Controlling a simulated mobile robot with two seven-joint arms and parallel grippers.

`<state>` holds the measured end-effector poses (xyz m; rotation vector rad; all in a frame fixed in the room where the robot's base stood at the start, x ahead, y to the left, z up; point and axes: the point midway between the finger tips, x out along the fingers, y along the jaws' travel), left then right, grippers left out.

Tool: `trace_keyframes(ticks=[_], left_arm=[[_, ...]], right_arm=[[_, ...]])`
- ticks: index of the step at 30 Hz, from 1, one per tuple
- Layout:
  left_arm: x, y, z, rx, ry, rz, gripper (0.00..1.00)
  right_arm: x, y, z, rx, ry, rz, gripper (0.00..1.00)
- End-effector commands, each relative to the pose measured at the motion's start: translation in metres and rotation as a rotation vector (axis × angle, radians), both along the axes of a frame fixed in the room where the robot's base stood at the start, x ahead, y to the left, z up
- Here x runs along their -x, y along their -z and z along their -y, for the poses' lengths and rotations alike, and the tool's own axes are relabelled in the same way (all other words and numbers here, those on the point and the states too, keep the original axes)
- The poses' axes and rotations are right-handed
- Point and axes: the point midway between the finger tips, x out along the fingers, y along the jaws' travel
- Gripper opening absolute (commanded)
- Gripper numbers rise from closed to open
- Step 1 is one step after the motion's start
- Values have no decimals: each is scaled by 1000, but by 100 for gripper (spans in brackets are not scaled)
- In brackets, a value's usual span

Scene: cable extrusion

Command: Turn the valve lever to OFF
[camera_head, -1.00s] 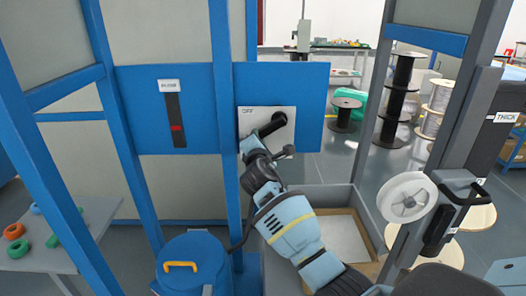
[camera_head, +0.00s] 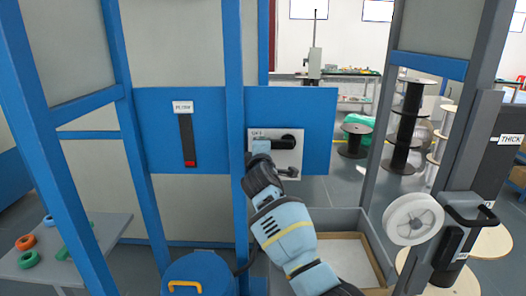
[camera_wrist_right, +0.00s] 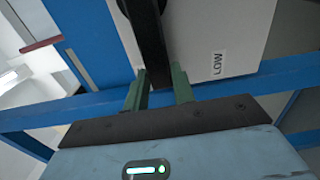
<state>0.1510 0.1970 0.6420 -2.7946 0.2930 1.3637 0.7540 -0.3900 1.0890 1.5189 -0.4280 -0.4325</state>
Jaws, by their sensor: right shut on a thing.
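The black valve lever (camera_head: 272,145) is on a white plate (camera_head: 296,162) on the blue panel. It points left from its hub, close to level, with its end just under the OFF label (camera_head: 257,134). My right gripper (camera_head: 256,157) is at the lever's left end. In the right wrist view the black lever (camera_wrist_right: 150,45) lies between the two green fingers of the right gripper (camera_wrist_right: 160,90), which is shut on it. In the head view the fingertips are mostly hidden. My left gripper is not in view.
A black gauge strip (camera_head: 186,138) with a red mark at its bottom is left of the blue post (camera_head: 234,110). A smaller handle (camera_head: 289,172) sits below the lever. A white spool (camera_head: 412,218) is at right, and a blue drum (camera_head: 205,270) stands below.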

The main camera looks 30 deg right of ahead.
Motion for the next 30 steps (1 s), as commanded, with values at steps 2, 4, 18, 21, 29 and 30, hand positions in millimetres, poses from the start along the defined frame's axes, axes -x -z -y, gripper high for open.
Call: trace_keyframes(ticks=[2,4,18,21,29,30], left_arm=[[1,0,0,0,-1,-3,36],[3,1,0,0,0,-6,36],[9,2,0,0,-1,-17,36],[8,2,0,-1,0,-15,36],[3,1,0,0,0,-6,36],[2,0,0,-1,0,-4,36]], right_arm=[[0,-1,0,-12,0,7,0],[0,-2,0,-19,0,11,0],[0,-3,0,-26,-1,17,33],[0,-3,0,-24,-1,16,46],[0,-2,0,-22,0,14,47],[1,-2,0,-22,0,14,47]])
